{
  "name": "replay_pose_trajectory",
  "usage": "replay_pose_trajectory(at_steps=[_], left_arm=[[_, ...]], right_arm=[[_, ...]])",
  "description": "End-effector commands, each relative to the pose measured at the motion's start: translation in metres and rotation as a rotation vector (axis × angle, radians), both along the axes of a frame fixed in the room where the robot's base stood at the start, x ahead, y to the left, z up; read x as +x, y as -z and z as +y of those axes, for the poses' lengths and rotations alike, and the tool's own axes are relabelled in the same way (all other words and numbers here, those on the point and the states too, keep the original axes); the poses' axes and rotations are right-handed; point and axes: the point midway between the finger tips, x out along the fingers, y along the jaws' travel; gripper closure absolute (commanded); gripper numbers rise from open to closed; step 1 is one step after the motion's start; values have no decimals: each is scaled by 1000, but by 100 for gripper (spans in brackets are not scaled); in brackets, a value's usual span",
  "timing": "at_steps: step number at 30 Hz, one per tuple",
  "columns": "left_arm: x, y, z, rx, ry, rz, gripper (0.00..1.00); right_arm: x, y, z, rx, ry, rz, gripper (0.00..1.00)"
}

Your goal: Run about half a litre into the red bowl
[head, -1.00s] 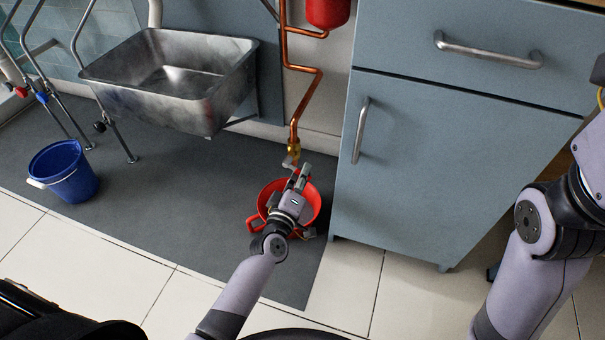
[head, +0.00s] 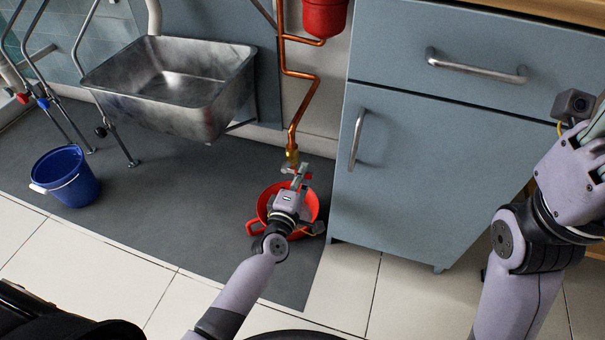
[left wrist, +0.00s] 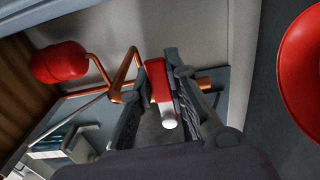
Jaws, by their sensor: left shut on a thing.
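The red bowl (head: 312,204) sits on the grey mat below the end of a copper pipe, partly hidden by my left gripper and forearm. It also shows at the right edge of the left wrist view (left wrist: 305,75). A brass tap (head: 291,154) ends the pipe above the bowl. My left gripper (head: 299,177) is at the tap, over the bowl. In the left wrist view its fingers (left wrist: 172,100) are shut on a red tap handle (left wrist: 157,76) with a white tip. I cannot make out water or the level in the bowl. My right gripper's fingers are out of view.
A metal sink (head: 175,105) hangs at the upper left. A blue bucket (head: 68,180) stands on the mat (head: 170,200) at the left. A blue-grey cabinet (head: 430,170) stands close right of the bowl. A red tank (head: 323,15) sits above the pipe.

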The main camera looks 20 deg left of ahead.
Motion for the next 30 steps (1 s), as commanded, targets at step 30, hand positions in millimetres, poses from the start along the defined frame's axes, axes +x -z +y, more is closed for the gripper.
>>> replay_pose_trajectory(at_steps=[30], left_arm=[[-48, 1, 2, -2, 0, 3, 64]], right_arm=[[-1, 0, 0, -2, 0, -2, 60]])
